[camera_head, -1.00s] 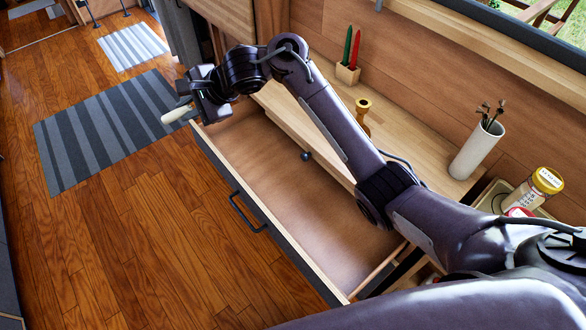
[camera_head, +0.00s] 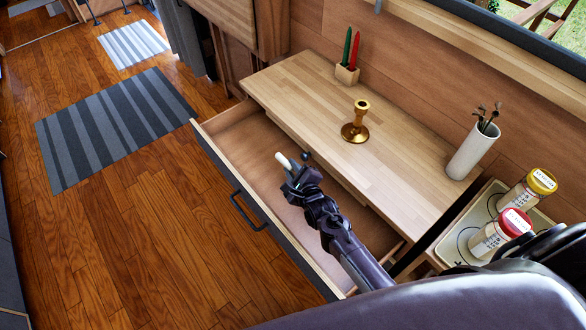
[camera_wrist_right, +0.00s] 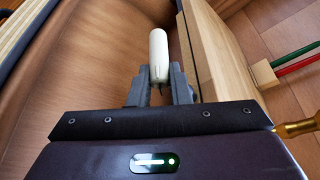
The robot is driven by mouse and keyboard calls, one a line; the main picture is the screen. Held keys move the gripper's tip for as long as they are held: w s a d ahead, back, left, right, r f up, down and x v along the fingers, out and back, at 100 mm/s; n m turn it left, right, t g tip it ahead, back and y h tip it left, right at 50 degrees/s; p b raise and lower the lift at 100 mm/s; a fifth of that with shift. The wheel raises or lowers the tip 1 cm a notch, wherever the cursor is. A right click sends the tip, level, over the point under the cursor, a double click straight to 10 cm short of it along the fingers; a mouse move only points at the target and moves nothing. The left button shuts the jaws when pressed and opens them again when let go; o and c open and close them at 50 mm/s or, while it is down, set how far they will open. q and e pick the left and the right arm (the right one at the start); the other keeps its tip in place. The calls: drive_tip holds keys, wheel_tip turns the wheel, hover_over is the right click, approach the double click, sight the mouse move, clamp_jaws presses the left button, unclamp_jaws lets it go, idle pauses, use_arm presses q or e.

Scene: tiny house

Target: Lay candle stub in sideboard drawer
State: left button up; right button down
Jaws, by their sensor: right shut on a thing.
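The white candle stub (camera_head: 283,161) is in the jaws of my right gripper (camera_head: 291,172), above the open sideboard drawer. In the right wrist view the candle stub (camera_wrist_right: 158,55) sticks out ahead from between the two fingers of the right gripper (camera_wrist_right: 159,88), which is shut on it. The drawer (camera_head: 235,143) is pulled out, with a brown inside and a dark handle (camera_head: 248,212) on its front. Its visible floor is bare; my right arm hides part of it. The sideboard (camera_head: 300,88) has a pale wooden top. My left gripper is not in view.
On the sideboard top stand a brass candlestick (camera_head: 355,130), a block with green and red candles (camera_head: 347,74) and a white vase (camera_head: 472,150). Two spice jars (camera_head: 499,234) stand on a hob at right. Striped rugs lie on the open floor at left.

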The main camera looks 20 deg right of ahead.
wheel_tip(320, 180, down, 10)
drive_tip(key=b, duration=0.8)
drive_tip(key=shift+s+d+r+b, duration=0.1)
drive_tip(key=shift+d+r+b, duration=0.1)
drive_tip(key=shift+b, duration=0.1)
drive_tip(key=shift+a, duration=0.1)
drive_tip(key=c, duration=1.3)
unclamp_jaws()
wheel_tip(320, 180, up, 2)
drive_tip(key=p, duration=0.5)
hover_over(302, 214)
drive_tip(key=w, duration=0.1)
drive_tip(key=shift+r, duration=0.1)
drive_tip(key=shift+s+p, duration=0.35)
drive_tip(key=shift+s, duration=0.2)
